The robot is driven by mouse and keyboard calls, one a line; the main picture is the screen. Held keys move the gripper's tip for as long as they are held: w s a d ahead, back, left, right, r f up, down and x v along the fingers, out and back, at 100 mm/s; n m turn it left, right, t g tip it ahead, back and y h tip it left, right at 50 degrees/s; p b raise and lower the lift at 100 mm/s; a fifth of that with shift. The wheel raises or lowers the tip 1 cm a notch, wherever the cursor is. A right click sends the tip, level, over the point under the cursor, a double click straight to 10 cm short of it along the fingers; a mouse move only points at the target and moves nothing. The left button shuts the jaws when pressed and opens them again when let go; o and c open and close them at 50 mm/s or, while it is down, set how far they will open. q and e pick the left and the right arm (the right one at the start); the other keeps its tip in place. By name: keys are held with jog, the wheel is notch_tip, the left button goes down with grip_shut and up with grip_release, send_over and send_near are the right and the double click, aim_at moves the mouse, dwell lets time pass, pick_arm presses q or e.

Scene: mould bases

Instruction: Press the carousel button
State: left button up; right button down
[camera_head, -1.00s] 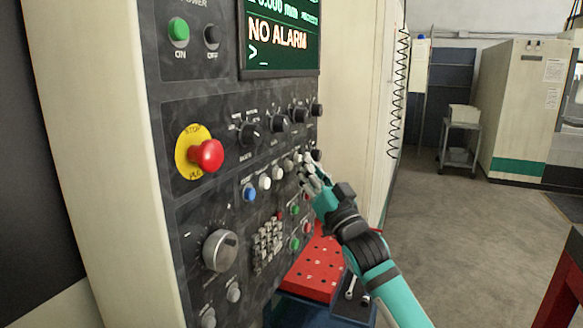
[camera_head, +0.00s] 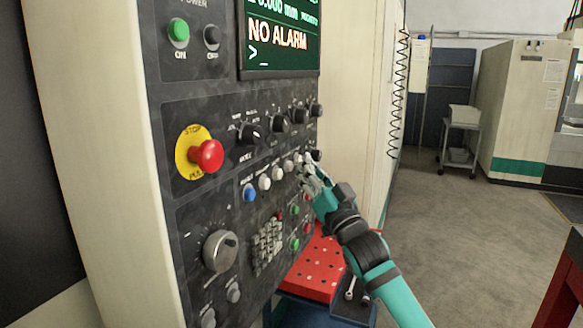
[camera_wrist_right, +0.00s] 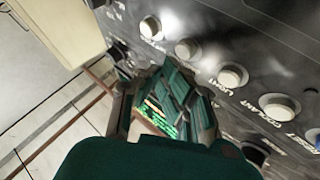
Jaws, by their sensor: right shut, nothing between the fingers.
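A row of round buttons runs across the dark control panel (camera_head: 185,105) in the head view, from a blue button (camera_head: 250,193) through several white ones (camera_head: 264,182) toward the far edge. I cannot read which one is marked carousel. My right gripper (camera_head: 307,166) is shut and empty, its fingertips at the far end of this row. In the right wrist view, white buttons lie ahead of and beside the gripper (camera_wrist_right: 163,72), two with labels reading LIGHT (camera_wrist_right: 232,76) and COOLANT (camera_wrist_right: 278,105). I cannot tell whether the fingertips touch a button. My left gripper is not in view.
A red emergency stop (camera_head: 207,156) on a yellow ring, dark knobs (camera_head: 251,133) and a large dial (camera_head: 220,251) stick out from the panel. A screen (camera_head: 280,35) above reads NO ALARM. A red perforated plate (camera_head: 316,268) lies below my right arm. Open floor is at right.

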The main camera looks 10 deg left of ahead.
jog(key=shift+a, duration=0.1)
jog(key=shift+w+a, duration=0.1)
jog(key=shift+a, duration=0.2)
jog(key=shift+w+a, duration=0.1)
jog(key=shift+a, duration=0.3)
dwell(0.8)
jog(key=shift+d, duration=0.1)
jog(key=shift+s+d+p, duration=0.2)
jog(key=shift+d+p, duration=0.1)
jog(key=shift+d, duration=0.4)
jog(key=d, duration=0.1)
jog(key=s+d+p, duration=0.1)
jog(key=d, duration=0.2)
jog(key=shift+s+d, duration=0.3)
jog(key=shift+d, duration=0.05)
